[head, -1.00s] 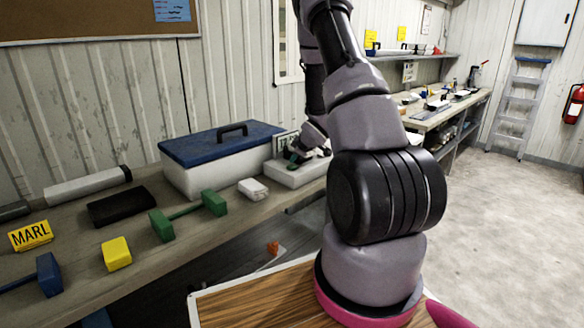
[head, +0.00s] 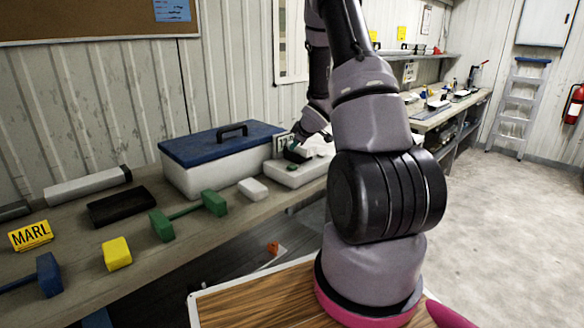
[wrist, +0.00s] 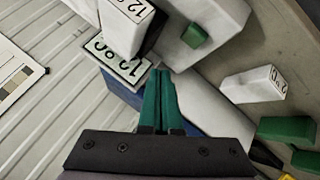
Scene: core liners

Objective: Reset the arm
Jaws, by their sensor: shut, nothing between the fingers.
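My gripper (wrist: 160,85) shows in the wrist view with its two green fingers side by side, shut and empty. In the head view my gripper (head: 293,150) hangs above a white slab-like block on the bench, just right of the cooler box, partly hidden by my own arm. In the wrist view the fingertips are beside a white plate with black numbers (wrist: 118,62) and a white block with a dark side (wrist: 128,28). A small green piece (wrist: 194,36) lies on the pale slab (wrist: 212,22); the slab also shows in the head view (head: 298,174).
The bench (head: 80,250) holds a blue-lidded cooler (head: 222,158), a white block (head: 252,189), a green dumbbell-shaped piece (head: 188,213), a yellow block (head: 116,254), a black block (head: 120,207) and a MARL sign (head: 30,236). The floor at right is open.

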